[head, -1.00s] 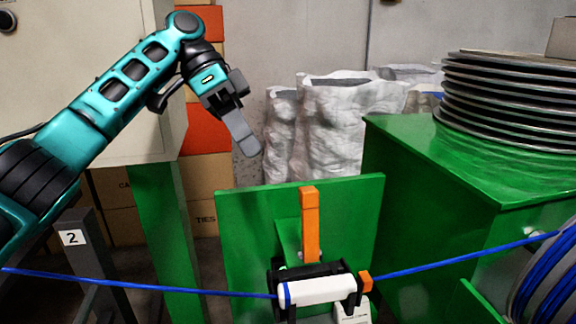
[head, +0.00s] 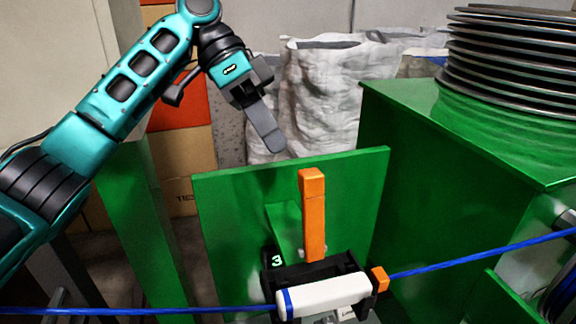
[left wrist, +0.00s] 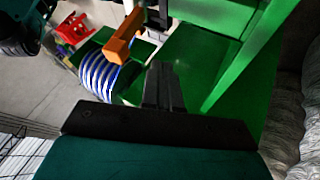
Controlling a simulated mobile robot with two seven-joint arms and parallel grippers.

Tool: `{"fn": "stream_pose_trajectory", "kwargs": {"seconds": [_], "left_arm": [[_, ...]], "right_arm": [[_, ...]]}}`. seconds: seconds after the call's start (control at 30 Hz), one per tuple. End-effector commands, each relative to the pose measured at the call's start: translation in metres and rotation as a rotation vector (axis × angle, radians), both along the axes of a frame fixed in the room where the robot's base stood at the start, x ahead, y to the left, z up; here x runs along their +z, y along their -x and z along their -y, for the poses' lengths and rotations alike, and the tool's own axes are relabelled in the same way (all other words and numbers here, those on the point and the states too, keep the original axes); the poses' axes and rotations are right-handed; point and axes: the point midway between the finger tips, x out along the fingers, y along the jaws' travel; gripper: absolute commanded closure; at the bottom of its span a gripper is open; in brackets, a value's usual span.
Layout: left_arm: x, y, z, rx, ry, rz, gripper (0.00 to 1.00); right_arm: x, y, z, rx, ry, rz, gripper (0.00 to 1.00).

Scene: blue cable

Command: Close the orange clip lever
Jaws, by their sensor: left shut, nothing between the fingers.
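The orange clip lever (head: 313,215) stands upright in front of the green panel (head: 235,215), above the black clip. A white cylinder with a blue band (head: 325,294) lies in the clip, and the blue cable (head: 470,255) runs out from both sides. My left gripper (head: 268,140) is shut and empty, above and left of the lever's top, apart from it. In the left wrist view the shut fingers (left wrist: 162,88) are in the lower middle, and the orange lever (left wrist: 122,45) is beyond them to the upper left. My right gripper is not in view.
A green cabinet (head: 440,150) stands to the right with a stack of dark discs (head: 510,60) on it. White sacks (head: 320,90) stand behind the panel. A green post (head: 150,220) is at left. The space between my left gripper and the lever looks clear.

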Motion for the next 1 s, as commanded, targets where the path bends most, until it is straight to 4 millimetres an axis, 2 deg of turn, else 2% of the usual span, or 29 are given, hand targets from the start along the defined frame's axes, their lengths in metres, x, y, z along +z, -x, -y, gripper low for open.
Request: {"fn": "stream_pose_trajectory", "kwargs": {"seconds": [0.03,0.13,0.3,0.5,1.0], "left_arm": [[-0.011,0.005,0.006,-0.003,-0.001,0.000,1.00],[-0.024,0.013,0.016,-0.002,0.000,0.001,1.00],[-0.017,0.032,0.022,-0.002,0.000,0.003,1.00],[-0.014,0.045,0.026,0.001,0.001,0.001,1.00],[-0.012,0.048,0.027,0.001,-0.002,0.006,1.00]], "right_arm": [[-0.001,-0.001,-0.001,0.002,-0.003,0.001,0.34],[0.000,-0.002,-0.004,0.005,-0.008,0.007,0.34],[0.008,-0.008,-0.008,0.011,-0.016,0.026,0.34],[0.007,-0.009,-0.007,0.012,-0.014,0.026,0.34],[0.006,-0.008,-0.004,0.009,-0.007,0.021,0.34]]}}
